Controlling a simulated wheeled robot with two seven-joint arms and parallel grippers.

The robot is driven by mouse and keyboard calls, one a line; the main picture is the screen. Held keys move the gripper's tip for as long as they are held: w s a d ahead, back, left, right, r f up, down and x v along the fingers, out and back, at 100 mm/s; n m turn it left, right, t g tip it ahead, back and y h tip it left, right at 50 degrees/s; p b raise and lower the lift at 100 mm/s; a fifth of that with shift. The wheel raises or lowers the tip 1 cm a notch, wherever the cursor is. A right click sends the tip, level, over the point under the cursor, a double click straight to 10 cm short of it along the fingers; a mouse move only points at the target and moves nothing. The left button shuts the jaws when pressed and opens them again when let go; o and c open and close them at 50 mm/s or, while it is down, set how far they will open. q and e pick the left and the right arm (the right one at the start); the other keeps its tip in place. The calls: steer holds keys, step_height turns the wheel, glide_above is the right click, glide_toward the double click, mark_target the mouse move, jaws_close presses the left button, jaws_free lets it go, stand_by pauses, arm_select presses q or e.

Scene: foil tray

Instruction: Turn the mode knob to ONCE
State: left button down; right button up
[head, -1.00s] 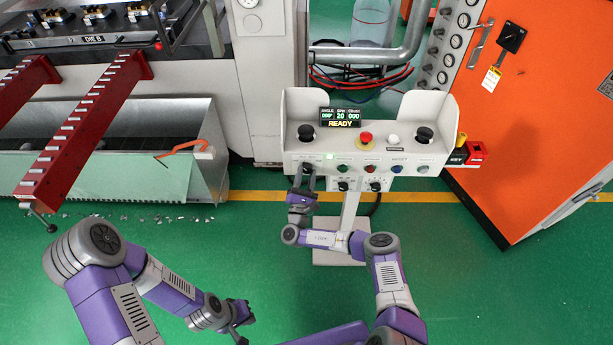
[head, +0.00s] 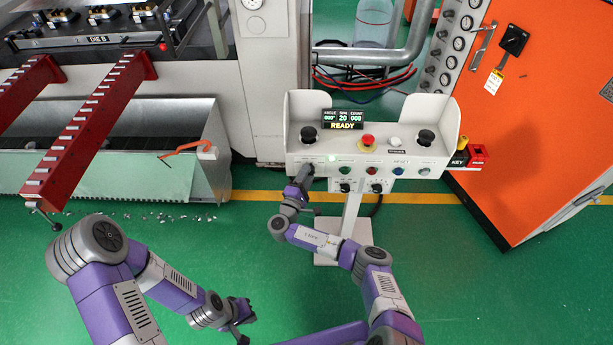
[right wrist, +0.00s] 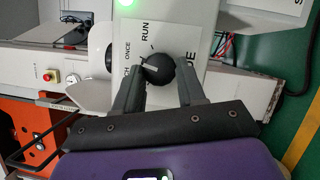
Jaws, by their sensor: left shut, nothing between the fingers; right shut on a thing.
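The mode knob (right wrist: 160,68) is black and round with a pale pointer bar. In the right wrist view the bar points left and slightly up, between the ONCE label (right wrist: 127,50) and a partly hidden label ending in CH. The RUN label (right wrist: 147,30) is above it. My right gripper (right wrist: 162,78) is shut on the knob, a finger on each side. In the head view my right gripper (head: 307,173) is at the left front of the control panel (head: 300,151) and hides the knob. My left gripper (head: 243,313) is shut and empty, low over the floor.
The panel also carries a READY display (head: 343,118), a red mushroom button (head: 367,141), two black buttons and several smaller controls. An orange cabinet (head: 545,120) stands right. A red rail (head: 95,125) and metal trough are left. Green floor (head: 500,300) is open in front.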

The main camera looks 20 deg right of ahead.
steer(key=shift+m, duration=0.7)
steer(key=o, duration=1.1)
steer(key=shift+c, duration=0.2)
steer(key=shift+a, duration=0.1)
steer(key=p+v, duration=0.1)
steer(key=v, duration=0.6)
steer(key=shift+s+a+r, duration=0.15)
steer(key=shift+s+r, duration=0.05)
steer(key=shift+s, duration=0.05)
